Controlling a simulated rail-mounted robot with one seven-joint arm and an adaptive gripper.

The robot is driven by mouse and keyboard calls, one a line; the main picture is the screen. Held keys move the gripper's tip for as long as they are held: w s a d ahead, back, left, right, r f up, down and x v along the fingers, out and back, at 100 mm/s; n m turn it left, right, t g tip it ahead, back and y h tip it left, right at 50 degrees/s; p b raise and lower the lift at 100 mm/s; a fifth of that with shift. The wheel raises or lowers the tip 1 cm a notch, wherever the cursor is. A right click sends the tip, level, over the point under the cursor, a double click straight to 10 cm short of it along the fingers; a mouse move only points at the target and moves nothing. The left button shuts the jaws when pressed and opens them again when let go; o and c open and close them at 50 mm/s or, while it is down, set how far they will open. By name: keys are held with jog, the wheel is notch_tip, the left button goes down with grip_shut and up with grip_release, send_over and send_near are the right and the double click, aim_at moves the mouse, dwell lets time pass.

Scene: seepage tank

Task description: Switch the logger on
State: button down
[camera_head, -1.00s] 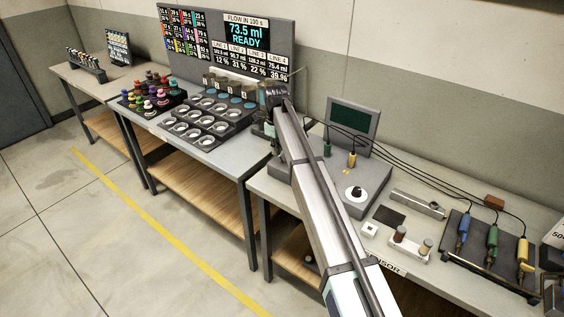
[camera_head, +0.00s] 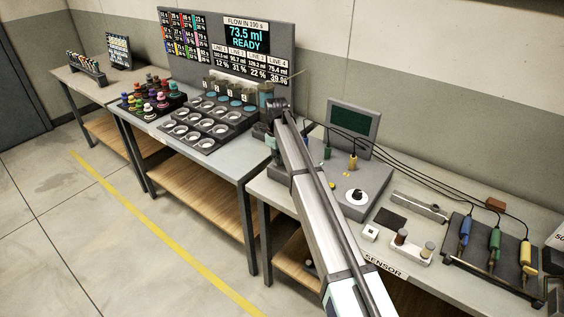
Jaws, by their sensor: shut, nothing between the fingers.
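I take the grey console (camera_head: 372,180) on the right bench to be the logger. It has a dial with a white face and dark knob (camera_head: 356,197) on its sloped top, and a dark green screen (camera_head: 354,123) stands behind it with nothing readable on it. A green plug (camera_head: 327,153) and a yellow plug (camera_head: 352,161) stand on the console with black cables. My arm crosses in front of the console's left side and hides part of it.
A small white block with a button (camera_head: 370,233) and a holder with two small cylinders (camera_head: 411,248) lie in front. A rack (camera_head: 477,268) with blue, green and yellow probes stands at right. The middle bench holds a cup tray (camera_head: 207,124) and colored bottles; a display board (camera_head: 226,45) reads READY.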

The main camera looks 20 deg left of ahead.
jog(key=shift+w+d, duration=0.15)
jog(key=shift+w, duration=0.3)
jog(key=shift+w+d, duration=0.1)
jog(key=shift+w, duration=0.25)
jog(key=shift+w+d, duration=0.1)
jog(key=shift+w, duration=0.1)
jog(key=shift+r, duration=0.1)
notch_tip(320, 180, up, 7)
jog(key=p, duration=0.3)
jog(key=shift+s, duration=0.35)
dwell(0.3)
